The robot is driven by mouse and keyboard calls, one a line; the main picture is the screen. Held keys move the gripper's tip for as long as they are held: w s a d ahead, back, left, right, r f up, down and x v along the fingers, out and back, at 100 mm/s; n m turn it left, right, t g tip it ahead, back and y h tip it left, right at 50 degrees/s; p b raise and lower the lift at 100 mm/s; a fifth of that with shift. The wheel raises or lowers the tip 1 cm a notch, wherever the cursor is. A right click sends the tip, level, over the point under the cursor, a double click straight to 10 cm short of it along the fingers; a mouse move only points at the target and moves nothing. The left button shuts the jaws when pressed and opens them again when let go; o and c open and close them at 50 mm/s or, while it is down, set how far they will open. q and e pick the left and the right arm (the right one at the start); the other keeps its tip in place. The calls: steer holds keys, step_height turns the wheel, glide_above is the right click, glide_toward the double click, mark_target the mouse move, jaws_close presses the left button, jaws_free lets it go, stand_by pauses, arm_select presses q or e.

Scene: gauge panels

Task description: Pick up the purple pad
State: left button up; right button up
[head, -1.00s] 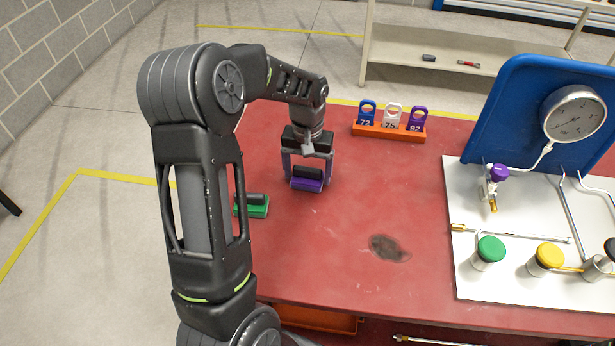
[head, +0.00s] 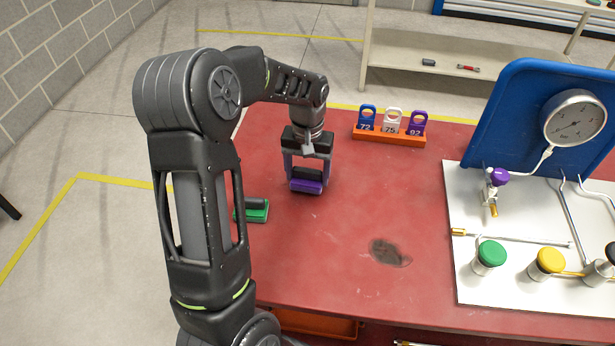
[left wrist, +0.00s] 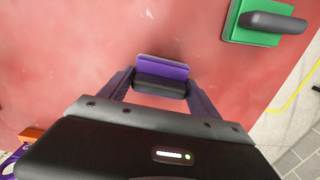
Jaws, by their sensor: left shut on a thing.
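The purple pad (head: 306,186) has a dark grip on top and is at the left part of the red table. It also shows in the left wrist view (left wrist: 162,69). My left gripper (head: 307,174) comes down over it from above and is shut on its dark grip, one finger on each side. In the left wrist view the fingers (left wrist: 160,88) close on the grip's ends. I cannot tell whether the pad touches the table or is just above it. My right gripper is not in view.
A green pad (head: 257,214) lies left of the purple one. An orange rack (head: 388,134) holds blue, white and purple tags behind. A gauge panel (head: 535,110) with valves stands at right. A dark stain (head: 388,252) marks the otherwise clear middle of the red table (head: 340,280).

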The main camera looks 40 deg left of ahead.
mark_target(308, 169)
arm_select(q)
step_height(308, 169, up, 9)
steer(key=shift+f+b, duration=0.1)
steer(key=shift+b, duration=0.4)
steer(key=o, duration=0.8)
steer(key=c, duration=0.6)
